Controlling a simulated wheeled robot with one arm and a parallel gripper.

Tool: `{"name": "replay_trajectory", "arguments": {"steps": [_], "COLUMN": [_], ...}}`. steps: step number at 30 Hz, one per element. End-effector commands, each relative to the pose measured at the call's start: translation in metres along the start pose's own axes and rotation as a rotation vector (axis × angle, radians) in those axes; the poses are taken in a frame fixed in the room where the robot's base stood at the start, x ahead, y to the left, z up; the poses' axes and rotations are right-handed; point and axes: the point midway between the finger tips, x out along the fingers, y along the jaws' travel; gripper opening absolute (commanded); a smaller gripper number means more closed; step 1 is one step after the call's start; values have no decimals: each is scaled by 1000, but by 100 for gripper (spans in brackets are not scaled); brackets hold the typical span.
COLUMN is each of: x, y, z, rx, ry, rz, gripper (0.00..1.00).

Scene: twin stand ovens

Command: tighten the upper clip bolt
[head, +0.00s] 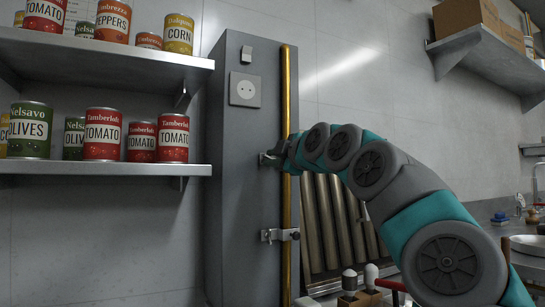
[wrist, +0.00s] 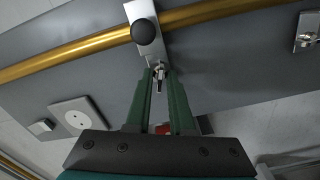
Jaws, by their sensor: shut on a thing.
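The upper pipe clip (head: 268,159) is a metal bracket on the grey column, around the brass pipe (head: 286,90). In the wrist view its pale plate (wrist: 138,11) crosses the pipe (wrist: 95,47), with a dark round knob (wrist: 144,31) over it. My gripper (head: 279,157) is at this clip in the head view and partly covers it. In the wrist view the two green fingers of my gripper (wrist: 160,74) are shut on the small metal upper clip bolt (wrist: 159,70) just below the plate. The fingertips hide part of the bolt.
The lower clip (head: 280,235) sits further down the pipe; it also shows in the wrist view (wrist: 306,36). A socket (head: 244,89) and a switch (head: 246,55) are on the column (head: 240,200). Shelves with cans (head: 100,168) stand left. Tools (head: 365,290) lie low on the right.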

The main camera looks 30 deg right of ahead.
Motion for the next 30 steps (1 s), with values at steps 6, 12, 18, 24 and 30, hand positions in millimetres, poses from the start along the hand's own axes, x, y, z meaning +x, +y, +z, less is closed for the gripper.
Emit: {"name": "replay_trajectory", "arguments": {"steps": [6, 12, 18, 24, 30], "x": [0, 0, 0, 0, 0], "y": [-2, -2, -1, 0, 0], "z": [2, 2, 2, 2, 2], "rx": [203, 392, 583, 773, 963], "ry": [-3, -4, -3, -3, -4], "rz": [-4, -4, -3, -1, -1], "gripper": [0, 0, 0, 0, 0]}}
